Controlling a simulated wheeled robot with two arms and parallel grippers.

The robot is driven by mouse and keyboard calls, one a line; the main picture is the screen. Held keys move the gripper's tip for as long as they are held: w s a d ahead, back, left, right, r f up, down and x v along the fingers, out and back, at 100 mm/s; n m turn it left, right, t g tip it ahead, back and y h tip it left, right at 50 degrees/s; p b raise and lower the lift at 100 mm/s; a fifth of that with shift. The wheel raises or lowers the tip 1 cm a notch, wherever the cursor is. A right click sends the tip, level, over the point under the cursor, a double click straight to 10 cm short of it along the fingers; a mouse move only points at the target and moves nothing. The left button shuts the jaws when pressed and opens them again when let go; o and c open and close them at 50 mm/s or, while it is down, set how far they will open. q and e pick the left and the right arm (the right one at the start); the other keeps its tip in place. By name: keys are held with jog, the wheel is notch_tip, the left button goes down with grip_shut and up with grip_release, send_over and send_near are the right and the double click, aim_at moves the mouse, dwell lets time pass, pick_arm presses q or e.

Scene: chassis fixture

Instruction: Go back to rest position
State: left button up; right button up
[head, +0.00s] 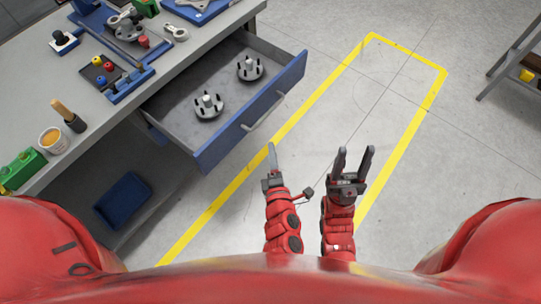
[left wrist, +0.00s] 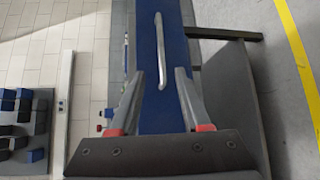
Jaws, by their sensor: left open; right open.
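My left gripper (head: 272,160) is in the lower middle of the head view, above the floor just right of the open drawer. In the left wrist view its two fingers (left wrist: 160,90) are spread and empty, with the blue drawer front (left wrist: 160,115) and its handle (left wrist: 160,50) beyond them. My right gripper (head: 354,160) is right of the left one, over the floor inside the yellow line. Its two fingers are apart with nothing between them. Both arms point away from my red body, side by side.
The open drawer (head: 173,122) has a blue front (head: 250,115) and holds two grey hub parts (head: 208,105). The grey workbench (head: 60,85) at left carries tools, a cup and green blocks. A blue bin (head: 123,200) sits below. The floor (head: 400,120) at right is clear; a rack stands far right.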

pick_arm(q)
jog(key=shift+s, duration=0.15)
dwell(0.5)
